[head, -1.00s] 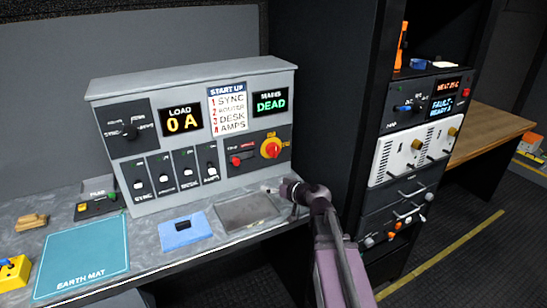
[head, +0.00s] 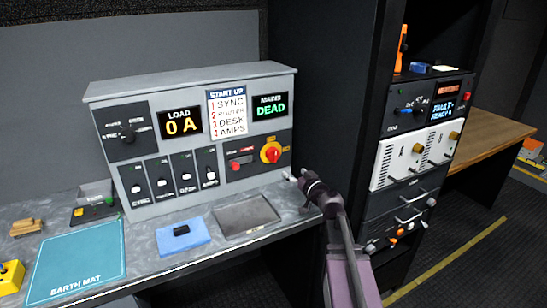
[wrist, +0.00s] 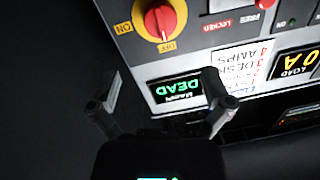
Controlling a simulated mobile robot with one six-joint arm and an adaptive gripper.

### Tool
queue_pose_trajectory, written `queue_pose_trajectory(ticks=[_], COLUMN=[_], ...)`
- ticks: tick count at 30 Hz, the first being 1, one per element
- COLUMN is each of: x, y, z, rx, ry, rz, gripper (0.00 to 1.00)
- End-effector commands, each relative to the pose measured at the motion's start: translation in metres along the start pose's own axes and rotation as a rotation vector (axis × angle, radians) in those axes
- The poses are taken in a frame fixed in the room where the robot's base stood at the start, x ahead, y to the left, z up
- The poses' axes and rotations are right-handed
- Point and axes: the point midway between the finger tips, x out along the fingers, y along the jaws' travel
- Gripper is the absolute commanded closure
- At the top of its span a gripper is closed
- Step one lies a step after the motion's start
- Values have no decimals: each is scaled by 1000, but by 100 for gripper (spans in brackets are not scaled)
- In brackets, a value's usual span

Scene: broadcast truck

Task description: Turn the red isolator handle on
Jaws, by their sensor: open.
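The red isolator handle (head: 271,153) sits on a round yellow plate at the right of the grey desk panel. It also shows at the top of the wrist view (wrist: 158,20), upright and in line with the OFF label; ON is to one side. My gripper (head: 290,176) is below and slightly right of the handle in the head view, small and partly hidden by my wrist. In the wrist view my gripper (wrist: 161,88) has its two fingers spread with nothing between them, apart from the handle. The mains display (wrist: 178,89) reads DEAD.
A red locker switch (head: 242,164) is left of the isolator. A grey tray (head: 247,216) and a blue pad (head: 182,235) lie on the desk below the panel. A dark equipment rack (head: 415,160) stands close on the right.

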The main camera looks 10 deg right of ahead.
Motion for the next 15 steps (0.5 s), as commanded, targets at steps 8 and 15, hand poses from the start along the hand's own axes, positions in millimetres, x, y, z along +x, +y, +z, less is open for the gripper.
queue_pose_trajectory(ticks=[8,15], x=[24,60], y=[1,1], z=[0,0], rx=[0,0], ry=[-1,-1], rz=[-2,-2], gripper=[0,0])
